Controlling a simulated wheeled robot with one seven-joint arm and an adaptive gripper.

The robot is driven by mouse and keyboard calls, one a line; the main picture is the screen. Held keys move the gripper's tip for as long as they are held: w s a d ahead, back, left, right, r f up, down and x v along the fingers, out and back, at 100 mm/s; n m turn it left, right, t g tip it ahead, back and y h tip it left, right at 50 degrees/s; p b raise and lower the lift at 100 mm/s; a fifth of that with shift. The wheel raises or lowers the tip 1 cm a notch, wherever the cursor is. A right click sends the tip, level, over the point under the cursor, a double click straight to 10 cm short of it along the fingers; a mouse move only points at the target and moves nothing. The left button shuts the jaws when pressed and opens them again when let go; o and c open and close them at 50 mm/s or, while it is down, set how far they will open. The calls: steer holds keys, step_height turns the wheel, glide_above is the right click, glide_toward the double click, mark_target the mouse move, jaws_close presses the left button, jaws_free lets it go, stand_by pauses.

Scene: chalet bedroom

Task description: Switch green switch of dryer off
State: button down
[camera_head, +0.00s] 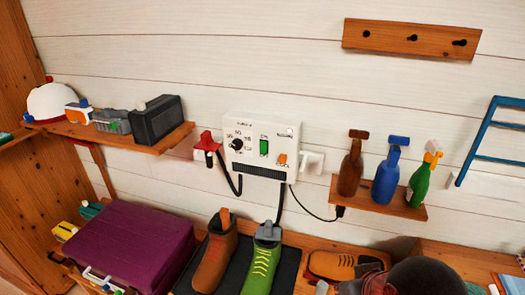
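The dryer (262,128) is a white box on the plank wall in the head view. Its green switch (264,147) is a small upright rocker right of the middle of its face. I cannot tell from its tilt whether it is on or off. A black dial (238,144) is to its left and an orange switch (282,159) is lower to its right. Nothing covers the green switch. No gripper fingers can be made out in this view.
Below the dryer, a brown boot (214,258) and a green boot (262,268) stand on a dark mat. A small shelf (400,208) with spray bottles is to the right. A left shelf (150,140) holds a black box. A dark rounded shape (425,277) is at the bottom right.

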steer(key=w+f+n+t+p, duration=0.1)
steer(key=w+f+n+p, duration=0.2)
steer(key=w, duration=0.5)
steer(key=w+a+f+n+t+p, duration=0.1)
steer(key=w+f+n+p, duration=0.2)
steer(key=w, duration=0.6)
steer(key=w+f+n+t+p, duration=0.15)
steer(key=w+n, duration=0.25)
steer(key=w, duration=0.4)
steer(key=w+a+r+n+t+y, duration=0.3)
steer(key=w+a+r+n, duration=0.1)
steer(key=r+n, duration=0.1)
steer(key=w+a+r+n+t+y+p, duration=0.1)
steer(key=w+a+r+n+t+y, duration=0.2)
steer(key=r, duration=0.5)
steer(key=w+a+n, duration=0.1)
steer(key=a+n, duration=0.1)
steer(key=n, duration=0.1)
steer(key=shift+w+a+r+y, duration=0.15)
steer(key=shift+w+a+y, duration=0.1)
steer(key=shift+y, duration=0.05)
steer(key=shift+w, duration=0.1)
